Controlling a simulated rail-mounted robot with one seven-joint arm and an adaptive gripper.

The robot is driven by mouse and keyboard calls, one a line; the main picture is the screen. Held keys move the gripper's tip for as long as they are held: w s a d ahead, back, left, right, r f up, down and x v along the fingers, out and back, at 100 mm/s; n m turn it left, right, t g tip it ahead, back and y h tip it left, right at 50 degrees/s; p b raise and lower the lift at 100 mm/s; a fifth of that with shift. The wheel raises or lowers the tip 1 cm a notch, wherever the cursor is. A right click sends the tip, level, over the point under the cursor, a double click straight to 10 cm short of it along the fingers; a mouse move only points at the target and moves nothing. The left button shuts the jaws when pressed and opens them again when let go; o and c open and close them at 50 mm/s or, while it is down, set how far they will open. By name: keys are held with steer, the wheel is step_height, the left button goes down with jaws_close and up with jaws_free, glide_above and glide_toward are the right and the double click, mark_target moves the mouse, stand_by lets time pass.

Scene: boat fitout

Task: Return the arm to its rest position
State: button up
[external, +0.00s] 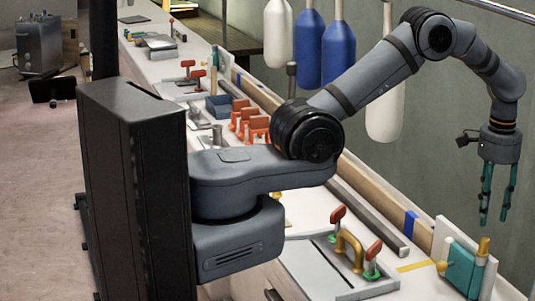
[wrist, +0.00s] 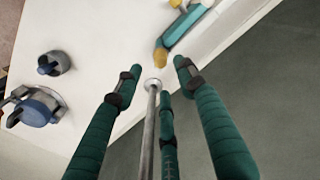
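My gripper (external: 493,220) hangs at the right of the external view, fingers pointing down, above and slightly right of a teal block with yellow knobs (external: 462,268). Its teal fingers are spread apart, with a clear gap between them and nothing held in the external view. In the wrist view, three teal fingers of my gripper (wrist: 157,78) are spread. A thin metal rod with a pale round end (wrist: 152,86) shows between them; I cannot tell whether it is part of the gripper. The teal block (wrist: 182,28) lies beyond the fingertips.
The long white bench (external: 310,203) holds orange clamps (external: 250,122) and a plate with red-handled clamps and a yellow handle (external: 348,250). White and blue fenders (external: 338,52) hang behind my arm. Two blue-grey round fittings (wrist: 36,106) (wrist: 54,63) show in the wrist view.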

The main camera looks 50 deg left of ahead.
mark_target(485, 238)
step_height(485, 238, down, 8)
steer(key=shift+r, duration=0.1)
step_height(485, 238, up, 9)
steer(key=p, duration=0.7)
steer(key=shift+f, duration=0.2)
steer(key=s+a+r+n+b, duration=0.1)
steer(key=s+a+r+b, duration=0.25)
steer(key=a, duration=0.25)
steer(key=s+a+r+n+b, duration=0.1)
steer(key=s+a+r+b, duration=0.1)
steer(key=s+a+b, duration=0.4)
steer(key=s+a+n+b, duration=0.1)
steer(key=s+a+b, duration=0.2)
steer(key=s, duration=0.6)
steer(key=s+a+n+b, duration=0.1)
steer(key=s+a+b, duration=0.2)
steer(key=s, duration=0.6)
steer(key=shift+r+b, duration=0.3)
steer(key=shift+b, duration=0.35)
steer(key=shift+a, duration=0.15)
